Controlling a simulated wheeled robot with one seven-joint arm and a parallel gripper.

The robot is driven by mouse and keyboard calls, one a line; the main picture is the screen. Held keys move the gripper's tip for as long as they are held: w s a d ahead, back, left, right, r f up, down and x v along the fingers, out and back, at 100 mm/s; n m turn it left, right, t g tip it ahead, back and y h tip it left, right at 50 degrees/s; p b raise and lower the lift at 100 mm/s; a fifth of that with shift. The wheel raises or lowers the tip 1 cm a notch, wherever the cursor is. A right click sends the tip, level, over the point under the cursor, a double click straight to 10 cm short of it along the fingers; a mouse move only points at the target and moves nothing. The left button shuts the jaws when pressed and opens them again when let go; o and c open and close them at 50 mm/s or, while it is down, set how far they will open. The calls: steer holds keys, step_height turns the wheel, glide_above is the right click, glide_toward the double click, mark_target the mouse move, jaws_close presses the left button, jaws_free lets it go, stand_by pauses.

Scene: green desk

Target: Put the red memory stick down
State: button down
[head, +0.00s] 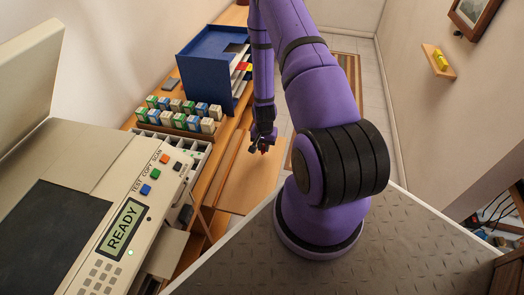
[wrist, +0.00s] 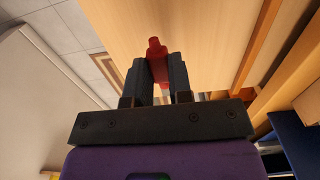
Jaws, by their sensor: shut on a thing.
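The red memory stick (wrist: 157,62) is held between the two dark fingers of my gripper (wrist: 160,78) in the wrist view. Its red end sticks out past the fingertips. In the head view my gripper (head: 264,143) hangs over the light wooden board beside the desk's shelves, and a small bit of red shows at its tips. Behind the stick in the wrist view is a plain wooden surface (wrist: 195,25). I cannot tell whether the stick touches it.
A grey copier (head: 150,187) with a READY display fills the left. Several small boxes (head: 180,121) stand in rows behind it, with a blue file holder (head: 207,62) beyond. The wooden board (head: 250,180) under my gripper looks clear.

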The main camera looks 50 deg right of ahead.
mark_target(262, 156)
steer(key=f, duration=0.1)
steer(key=w+f, duration=0.1)
steer(key=shift+f, duration=0.8)
steer(key=shift+f, duration=0.4)
steer(key=shift+f, duration=0.2)
steer(key=c, duration=1)
jaws_free()
steer(key=shift+c, duration=0.2)
steer(key=shift+r, duration=0.1)
